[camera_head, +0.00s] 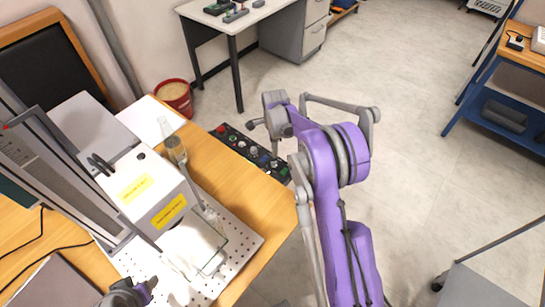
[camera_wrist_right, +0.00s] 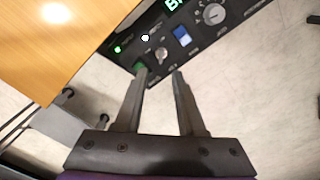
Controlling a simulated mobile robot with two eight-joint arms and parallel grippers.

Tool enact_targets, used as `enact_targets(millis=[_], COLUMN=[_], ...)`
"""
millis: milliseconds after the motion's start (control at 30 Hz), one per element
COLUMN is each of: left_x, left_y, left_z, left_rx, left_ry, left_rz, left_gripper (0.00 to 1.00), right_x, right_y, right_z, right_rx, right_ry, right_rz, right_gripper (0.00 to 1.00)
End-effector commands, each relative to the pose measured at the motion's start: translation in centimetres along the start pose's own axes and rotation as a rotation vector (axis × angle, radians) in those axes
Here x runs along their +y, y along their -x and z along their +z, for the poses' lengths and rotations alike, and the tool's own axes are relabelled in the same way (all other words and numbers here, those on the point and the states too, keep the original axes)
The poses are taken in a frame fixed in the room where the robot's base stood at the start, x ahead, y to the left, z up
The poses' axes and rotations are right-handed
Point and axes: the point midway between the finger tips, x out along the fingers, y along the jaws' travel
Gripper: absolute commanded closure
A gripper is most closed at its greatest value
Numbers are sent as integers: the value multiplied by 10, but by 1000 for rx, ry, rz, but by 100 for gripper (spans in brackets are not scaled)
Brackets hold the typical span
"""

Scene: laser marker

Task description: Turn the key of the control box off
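The control box (camera_head: 262,158) is a long dark panel with knobs, buttons and lights at the right edge of the wooden desk. It also shows at the top of the right wrist view (camera_wrist_right: 200,32), with a green display. A small silvery switch (camera_wrist_right: 162,53) on it may be the key; I cannot tell its turn. My right gripper (camera_wrist_right: 159,71) is open and empty, its fingertips at the panel's near edge, just below that switch. In the head view the right gripper (camera_head: 252,124) is above the panel, partly hidden by its wrist. My left gripper (camera_head: 150,284) is at the bottom left, its fingers unclear.
A white machine with yellow labels (camera_head: 141,188) stands on the desk left of the control box, over a perforated plate (camera_head: 243,240). A red bucket (camera_head: 174,97) is on the floor behind. A blue-framed bench (camera_head: 500,130) is at right. The floor between is clear.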

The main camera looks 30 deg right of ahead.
Motion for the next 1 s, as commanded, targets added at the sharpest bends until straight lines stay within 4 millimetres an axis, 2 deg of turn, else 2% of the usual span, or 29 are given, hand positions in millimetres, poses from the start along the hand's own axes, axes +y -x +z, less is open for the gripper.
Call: enact_targets(millis=[200, 400, 533, 800, 1000], left_x=[0, 0, 0, 0, 0], left_y=[0, 1, 1, 1, 1], left_z=[-1, -1, -1, -1, -1], left_rx=[0, 1, 1, 1, 1], left_ry=[0, 0, 0, 0, 0], left_rz=[0, 0, 0, 0, 0], left_gripper=[50, 50, 50, 50, 50], right_x=[-1, -1, 0, 0, 0], right_y=[-43, -67, -74, -75, -75], right_z=[0, 0, 0, 0, 0], right_rx=[0, 0, 0, 0, 0], right_ry=[1, 1, 0, 0, 0], right_rz=[-1, -1, -1, -1, -1], right_gripper=[61, 61, 61, 61, 97])
